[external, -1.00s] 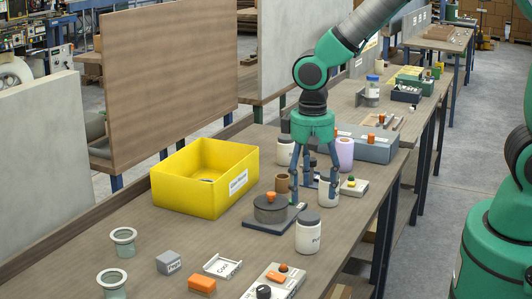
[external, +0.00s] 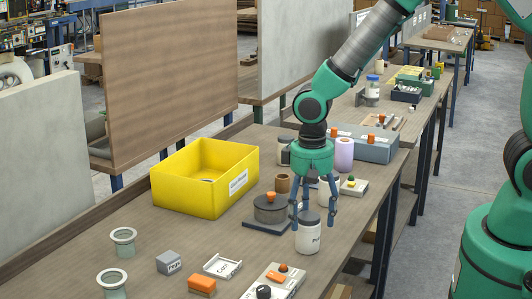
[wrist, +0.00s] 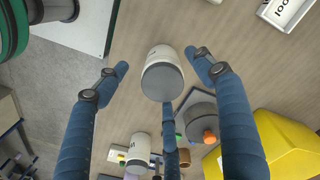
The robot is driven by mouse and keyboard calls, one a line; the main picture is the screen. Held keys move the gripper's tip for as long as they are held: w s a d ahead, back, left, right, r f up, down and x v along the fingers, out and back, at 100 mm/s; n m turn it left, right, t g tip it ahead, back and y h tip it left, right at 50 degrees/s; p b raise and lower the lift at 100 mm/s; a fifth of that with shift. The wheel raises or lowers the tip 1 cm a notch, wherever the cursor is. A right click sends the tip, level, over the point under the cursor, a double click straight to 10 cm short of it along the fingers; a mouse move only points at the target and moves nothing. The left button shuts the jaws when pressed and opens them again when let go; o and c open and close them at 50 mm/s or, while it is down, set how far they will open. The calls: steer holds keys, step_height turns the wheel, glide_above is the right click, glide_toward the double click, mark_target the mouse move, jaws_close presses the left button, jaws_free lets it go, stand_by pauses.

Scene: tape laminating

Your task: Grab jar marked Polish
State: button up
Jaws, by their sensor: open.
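A white jar with a grey lid (external: 308,236) stands upright near the front edge of the bench. Its label seems to start with P, but I cannot read the rest. My gripper (external: 313,216) is open just above this jar, its blue fingers spread about the lid. In the wrist view the same jar (wrist: 162,80) lies between the open fingers (wrist: 156,62), apart from them. A second white jar (external: 328,188) stands behind, partly hidden by my gripper; it also shows in the wrist view (wrist: 138,148). A third jar (external: 284,152) stands farther back.
A round grey piece with an orange knob (external: 270,209) sits on a dark plate left of the jar. A yellow bin (external: 190,190) stands farther left. A device with an orange part (external: 275,282) lies in front. A purple roll (external: 344,153) stands behind.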

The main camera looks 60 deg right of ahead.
mark_target(309, 233)
steer(key=shift+f, duration=0.45)
steer(key=shift+w+d+f+b, duration=0.1)
steer(key=shift+f+b, duration=0.25)
steer(key=shift+f, duration=0.95)
steer(key=shift+w+d+f+b, duration=0.1)
steer(key=shift+f+b, duration=0.25)
steer(key=shift+f, duration=0.95)
steer(key=shift+c, duration=0.3)
steer(key=c, duration=1.4)
steer(key=shift+r, duration=0.1)
